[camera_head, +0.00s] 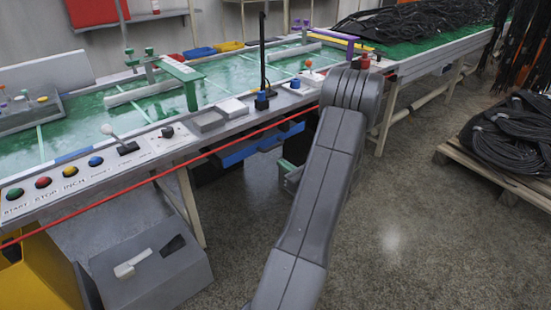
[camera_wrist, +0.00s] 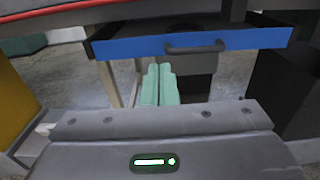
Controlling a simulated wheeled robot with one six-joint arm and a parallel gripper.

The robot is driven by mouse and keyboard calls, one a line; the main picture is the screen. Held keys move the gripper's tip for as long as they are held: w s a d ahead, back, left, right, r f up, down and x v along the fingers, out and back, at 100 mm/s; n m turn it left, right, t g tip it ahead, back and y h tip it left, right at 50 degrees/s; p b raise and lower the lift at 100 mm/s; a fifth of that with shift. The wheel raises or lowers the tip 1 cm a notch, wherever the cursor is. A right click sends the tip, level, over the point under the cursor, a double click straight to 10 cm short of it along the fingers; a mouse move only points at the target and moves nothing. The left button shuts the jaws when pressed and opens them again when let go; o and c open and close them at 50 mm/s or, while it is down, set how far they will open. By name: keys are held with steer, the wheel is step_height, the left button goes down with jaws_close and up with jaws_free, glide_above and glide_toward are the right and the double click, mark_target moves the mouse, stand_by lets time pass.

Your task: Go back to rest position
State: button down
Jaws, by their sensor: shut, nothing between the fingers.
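My gripper (camera_wrist: 159,72) shows in the wrist view as two pale green fingers side by side. They are pressed together with nothing between them. They point toward a space below a blue drawer front (camera_wrist: 240,41) with a dark handle, and no contact is visible. In the head view my grey arm rises from the bottom and bends near the table's front edge. The gripper there is mostly or wholly hidden behind the arm.
The long green-topped workbench (camera_head: 220,88) has a control panel with coloured buttons (camera_head: 42,182). A red cord (camera_head: 150,180) runs along its front. A yellow bin (camera_head: 45,270) and grey pedal box (camera_head: 150,265) stand below. A hose-laden pallet (camera_head: 490,178) is right; floor between is clear.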

mark_target(254, 145)
steer(key=shift+s+d, duration=0.25)
steer(key=shift+s, duration=0.05)
steer(key=shift+w+a, duration=0.1)
steer(key=b+x, duration=0.1)
steer(key=x, duration=1.2)
steer(key=shift+w+a, duration=0.2)
steer(key=shift+s+a, duration=0.1)
